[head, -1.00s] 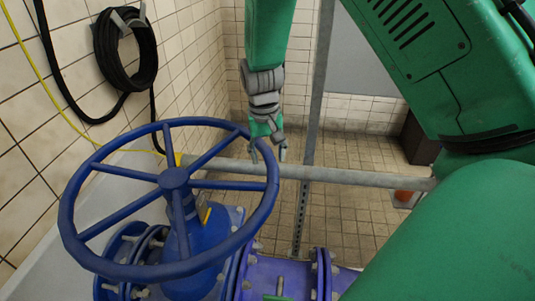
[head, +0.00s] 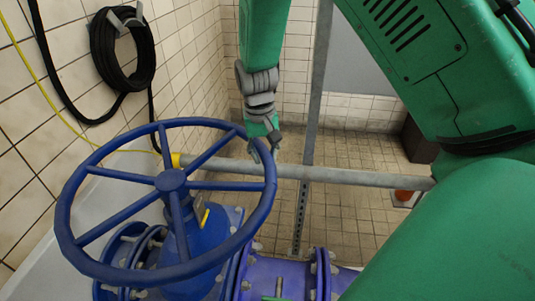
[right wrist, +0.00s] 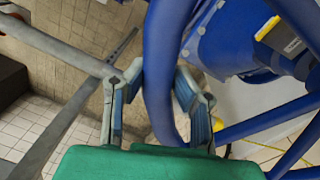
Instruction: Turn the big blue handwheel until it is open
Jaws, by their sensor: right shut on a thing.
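The big blue handwheel (head: 172,180) stands at the left of the head view, with its spokes running from a central hub to a round rim. My right gripper (head: 264,147) is at the far right part of the rim, reaching down from above. In the right wrist view the handwheel's rim (right wrist: 158,50) passes between the two fingers of my right gripper (right wrist: 155,88), which is shut on it. Part of the fingers is hidden by the rim in the head view. My left gripper is not in view.
A grey horizontal pipe (head: 325,176) runs behind the wheel, and a grey upright post (head: 311,130) stands beyond my right gripper. A black coiled hose (head: 121,50) hangs on the tiled wall. Purple-blue flanged piping (head: 285,275) lies below. Tiled floor (head: 355,215) is open behind.

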